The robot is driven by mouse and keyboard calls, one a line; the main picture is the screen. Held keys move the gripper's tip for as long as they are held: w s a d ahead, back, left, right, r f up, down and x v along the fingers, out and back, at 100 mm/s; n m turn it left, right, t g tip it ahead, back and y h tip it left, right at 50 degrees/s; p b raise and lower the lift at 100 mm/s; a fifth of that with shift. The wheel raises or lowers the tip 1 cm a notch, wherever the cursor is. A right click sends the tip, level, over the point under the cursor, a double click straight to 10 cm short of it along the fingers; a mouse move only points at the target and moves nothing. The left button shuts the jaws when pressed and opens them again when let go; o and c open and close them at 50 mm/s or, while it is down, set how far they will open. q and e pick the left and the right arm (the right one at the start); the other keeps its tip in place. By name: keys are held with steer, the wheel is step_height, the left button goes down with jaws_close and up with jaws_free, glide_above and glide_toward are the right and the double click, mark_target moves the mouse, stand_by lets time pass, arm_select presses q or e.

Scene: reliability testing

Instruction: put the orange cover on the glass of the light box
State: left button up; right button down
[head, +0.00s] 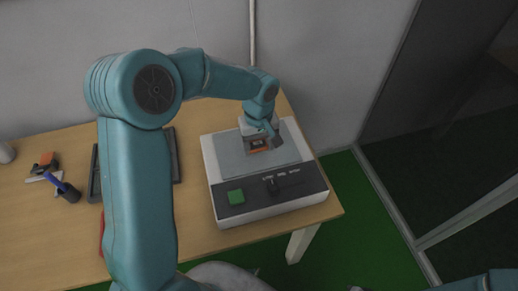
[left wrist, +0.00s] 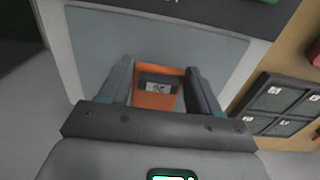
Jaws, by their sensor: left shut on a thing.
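The light box (head: 285,202) is a white box with a grey glass top (head: 285,153) and a dark front panel, standing on the right end of the table. The orange cover (head: 258,150) is at my left gripper (head: 262,140), over the glass. In the left wrist view the orange cover (left wrist: 157,93), with a dark label, sits between the two fingers of my left gripper (left wrist: 160,85), which is shut on it. The glass (left wrist: 85,45) shows behind it. I cannot tell whether the cover touches the glass. My right gripper is not in view.
The front panel has a green button (head: 236,197) and a dark knob (head: 271,184). A dark compartment tray (left wrist: 280,105) lies beside the box on the wooden table (head: 200,232). A wall is behind the table.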

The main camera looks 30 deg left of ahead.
mark_target(259, 148)
arm_select(q)
steer(key=f, duration=0.3)
steer(key=shift+w, duration=0.25)
steer(key=shift+s, duration=0.15)
steer(key=shift+f, duration=0.2)
steer(key=o, duration=1)
steer(key=shift+o, duration=0.2)
steer(key=shift+r, duration=0.1)
